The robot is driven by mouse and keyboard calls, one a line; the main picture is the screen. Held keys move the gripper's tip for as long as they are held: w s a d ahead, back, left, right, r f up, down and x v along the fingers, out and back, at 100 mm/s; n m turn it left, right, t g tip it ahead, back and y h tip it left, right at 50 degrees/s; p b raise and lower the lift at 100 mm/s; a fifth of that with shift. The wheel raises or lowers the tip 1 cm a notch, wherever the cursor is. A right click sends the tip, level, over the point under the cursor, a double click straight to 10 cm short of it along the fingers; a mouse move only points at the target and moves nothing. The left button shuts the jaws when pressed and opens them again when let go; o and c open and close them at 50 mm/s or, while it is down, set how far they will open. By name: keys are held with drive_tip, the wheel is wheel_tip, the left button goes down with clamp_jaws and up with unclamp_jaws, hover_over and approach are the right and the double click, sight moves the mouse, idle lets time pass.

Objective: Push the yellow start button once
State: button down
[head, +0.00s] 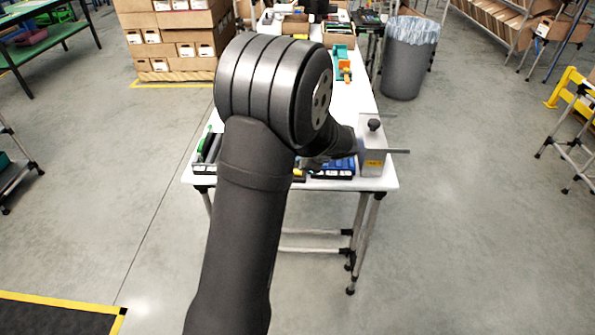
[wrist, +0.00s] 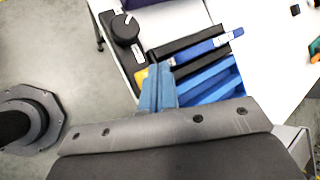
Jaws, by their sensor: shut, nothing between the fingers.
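In the wrist view, a small yellow patch (wrist: 140,78), which looks like the yellow button, shows just left of my fingers. In the head view, a small yellow spot (head: 299,174) shows near the table's front edge beside my arm. My arm hides the gripper there.
A blue tray (wrist: 211,82) and a black bar (wrist: 186,43) lie right of the fingers. In the head view, a grey box (head: 373,155) with a black knob and a protruding rod stands at the white table's (head: 361,98) front right corner. A grey bin (head: 405,65) stands beyond.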

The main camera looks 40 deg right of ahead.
drive_tip(key=shift+f, duration=1.05)
idle(1.3)
drive_tip(key=shift+f, duration=0.4)
drive_tip(key=shift+f, duration=0.45)
idle(0.5)
drive_tip(key=shift+r, duration=0.9)
drive_tip(key=shift+r, duration=0.1)
drive_tip(key=shift+r, duration=2.4)
